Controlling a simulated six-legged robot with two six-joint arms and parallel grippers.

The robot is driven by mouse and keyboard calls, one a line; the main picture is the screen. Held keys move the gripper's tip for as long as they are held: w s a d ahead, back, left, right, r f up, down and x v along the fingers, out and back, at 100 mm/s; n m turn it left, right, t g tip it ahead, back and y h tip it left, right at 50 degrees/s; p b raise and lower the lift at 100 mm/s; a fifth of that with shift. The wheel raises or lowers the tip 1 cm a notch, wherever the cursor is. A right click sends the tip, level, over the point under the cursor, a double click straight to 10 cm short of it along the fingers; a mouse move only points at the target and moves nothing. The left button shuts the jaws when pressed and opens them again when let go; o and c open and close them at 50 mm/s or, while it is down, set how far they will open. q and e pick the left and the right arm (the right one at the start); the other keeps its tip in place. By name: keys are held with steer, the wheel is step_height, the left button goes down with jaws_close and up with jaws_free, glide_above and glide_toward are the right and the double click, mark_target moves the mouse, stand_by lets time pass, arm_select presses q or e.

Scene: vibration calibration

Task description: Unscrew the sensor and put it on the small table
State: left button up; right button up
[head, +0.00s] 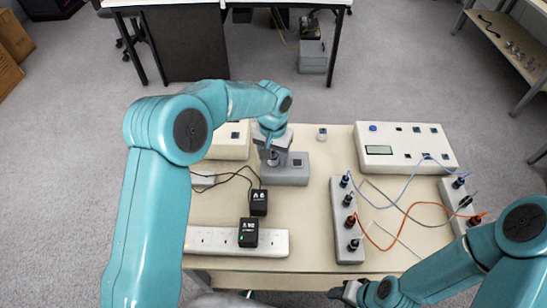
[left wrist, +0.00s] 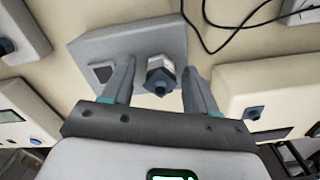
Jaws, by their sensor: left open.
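The sensor (left wrist: 160,74), a small silver hex-shaped piece with a dark blue tip, stands on a grey block (left wrist: 92,48) in the left wrist view. In the head view the sensor (head: 273,158) shows only partly under my left gripper (head: 271,147), on the left part of the grey block (head: 290,176). My left gripper is open, with one finger on each side of the sensor; gaps show between fingers and sensor in the left wrist view. The beige table (head: 305,215) carries the block. My right gripper (head: 347,292) is at the bottom edge, its jaws unclear.
A small pale cylinder (head: 322,134) stands behind the block. A white control box (head: 405,148) and a socket strip (head: 346,220) with coloured cables are at right. Bare table lies between block and socket strip.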

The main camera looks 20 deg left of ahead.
arm_select(q)
jaws_close()
steer(key=shift+n, duration=0.3)
steer(key=shift+n+b, duration=0.8)
steer(key=shift+n, duration=0.9)
steer(key=shift+n, duration=0.6)
steer(key=shift+n+b, duration=0.65)
steer(key=shift+n, duration=0.75)
steer(key=n+b, duration=0.1)
steer(key=n, duration=0.2)
steer(key=shift+n, duration=0.5)
